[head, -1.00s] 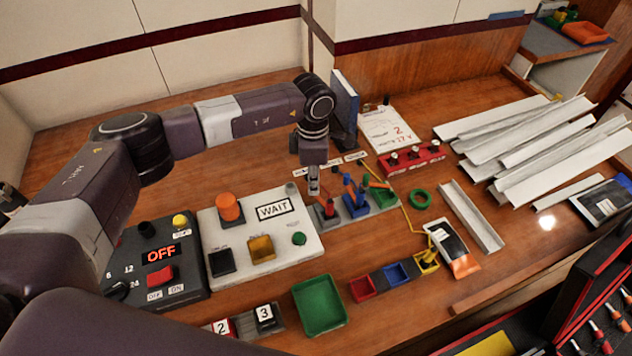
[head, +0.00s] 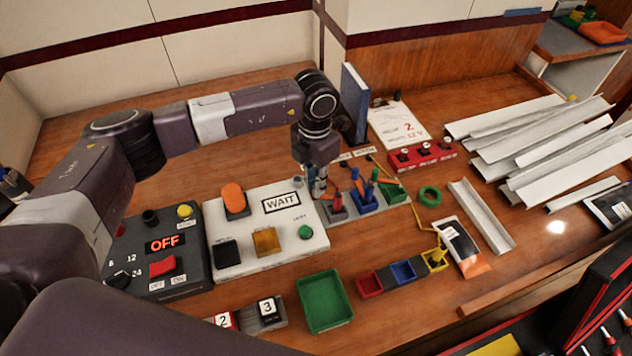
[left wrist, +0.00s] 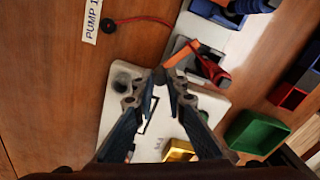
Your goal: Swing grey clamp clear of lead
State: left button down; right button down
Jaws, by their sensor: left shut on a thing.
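My left gripper (head: 320,194) is low beside the red end of a terminal row. In the left wrist view its fingertips (left wrist: 160,77) are closed together on a small grey part, which seems to be the grey clamp; the fingers mostly hide it. A red terminal (head: 337,205) stands just right of the gripper on a grey base. A thin red lead (left wrist: 145,20) runs from a black ring (left wrist: 107,27) toward that base. My right gripper is not in view.
The white panel marked WAIT (head: 270,245) and a dark OFF box (head: 150,285) lie left of the terminals. Blue (head: 363,200) and green (head: 392,193) terminals stand close on the right. A green tray (head: 323,302) is in front. Metal channels (head: 550,140) fill the far right.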

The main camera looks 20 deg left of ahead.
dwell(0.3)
pick_arm(q)
jog(key=c, duration=1.9)
grip_release()
jog(key=shift+c, duration=0.2)
notch_tip(320, 180, up, 12)
